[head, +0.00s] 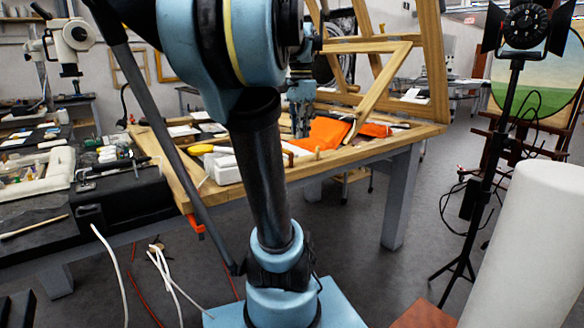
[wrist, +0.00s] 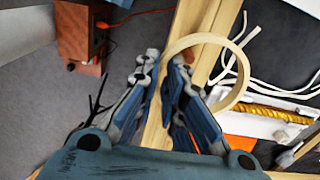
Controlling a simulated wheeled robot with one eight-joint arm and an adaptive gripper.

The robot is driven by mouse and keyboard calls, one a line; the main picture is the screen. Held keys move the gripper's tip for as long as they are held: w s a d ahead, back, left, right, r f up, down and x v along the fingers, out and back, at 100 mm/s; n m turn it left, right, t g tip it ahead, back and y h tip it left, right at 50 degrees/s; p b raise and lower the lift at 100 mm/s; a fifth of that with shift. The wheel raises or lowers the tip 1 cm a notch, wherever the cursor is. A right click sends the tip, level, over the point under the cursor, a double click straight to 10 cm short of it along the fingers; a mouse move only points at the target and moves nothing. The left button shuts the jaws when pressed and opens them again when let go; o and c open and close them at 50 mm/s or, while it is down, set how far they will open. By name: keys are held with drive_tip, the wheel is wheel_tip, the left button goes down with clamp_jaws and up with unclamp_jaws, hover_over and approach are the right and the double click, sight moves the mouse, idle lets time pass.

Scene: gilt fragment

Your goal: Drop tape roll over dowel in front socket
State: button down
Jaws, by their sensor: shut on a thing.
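My gripper (wrist: 165,58) is shut on the tape roll (wrist: 243,68), a cream ring. In the wrist view the ring extends to the right of the fingers, and its left side is partly hidden by them. In the head view my gripper (head: 301,122) is small and partly behind my own arm, above the wooden-edged workbench (head: 411,137); the roll cannot be made out there. A short light wooden peg (head: 317,153), possibly the dowel, stands near the bench's front edge, below my gripper in the picture. I cannot make out its socket or any dowel in the wrist view.
A white tray (head: 226,172) stands at the bench's near edge; in the wrist view a white box (wrist: 252,123) has a twisted yellow rod (wrist: 278,113). Orange cloth (head: 322,133) and a tilted wooden frame (head: 384,86) are behind. White cables (wrist: 262,85) lie near the roll.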

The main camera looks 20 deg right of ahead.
wheel_tip(320, 180, down, 10)
drive_tip(key=shift+r, duration=0.2)
idle(0.3)
drive_tip(key=shift+f, duration=0.6)
drive_tip(key=c, duration=1.7)
unclamp_jaws()
drive_tip(key=shift+r, duration=0.1)
wheel_tip(320, 180, up, 13)
